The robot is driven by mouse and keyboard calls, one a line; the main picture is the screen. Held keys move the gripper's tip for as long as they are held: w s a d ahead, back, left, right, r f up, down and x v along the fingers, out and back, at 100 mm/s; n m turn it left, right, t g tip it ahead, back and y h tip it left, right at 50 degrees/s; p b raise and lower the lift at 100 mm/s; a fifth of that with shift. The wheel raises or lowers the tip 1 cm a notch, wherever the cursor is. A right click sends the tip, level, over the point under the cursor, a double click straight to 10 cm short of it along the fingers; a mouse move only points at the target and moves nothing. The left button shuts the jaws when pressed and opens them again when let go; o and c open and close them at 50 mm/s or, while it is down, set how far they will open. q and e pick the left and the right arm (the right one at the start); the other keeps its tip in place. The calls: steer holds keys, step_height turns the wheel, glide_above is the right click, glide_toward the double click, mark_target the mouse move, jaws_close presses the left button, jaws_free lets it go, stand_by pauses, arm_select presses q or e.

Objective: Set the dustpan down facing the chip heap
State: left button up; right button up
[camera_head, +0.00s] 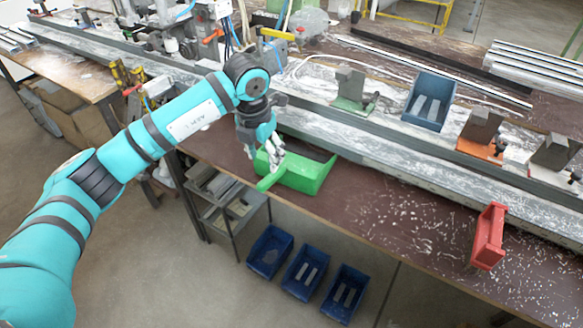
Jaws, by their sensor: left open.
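The green dustpan (308,175) rests on the brown bench top near its front edge, with its handle (269,181) pointing to the front left. Its wide side lies toward the back right. My left gripper (273,158) is open, pointing down at the handle end of the dustpan. I cannot tell whether its fingers touch the dustpan. Pale chips (425,222) lie scattered over the bench top to the right of the dustpan; no clear single heap stands out. My right gripper is not in view.
A long metal profile rail (400,160) runs behind the dustpan. A blue bin (430,100) and clamps (480,135) stand beyond it. Several blue bins (305,272) sit on the floor in front.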

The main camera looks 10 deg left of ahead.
mark_target(269, 177)
arm_select(q)
steer(key=shift+d+f+b, duration=0.1)
steer(key=shift+f+b, duration=0.45)
steer(key=shift+f, duration=0.3)
steer(key=f+b, duration=0.1)
steer(key=f, duration=0.1)
steer(key=w+f+b, duration=0.1)
steer(key=f+b, duration=0.1)
steer(key=f, duration=0.1)
steer(key=f+b, duration=0.2)
steer(key=shift+w+d+f, duration=0.15)
jaws_close()
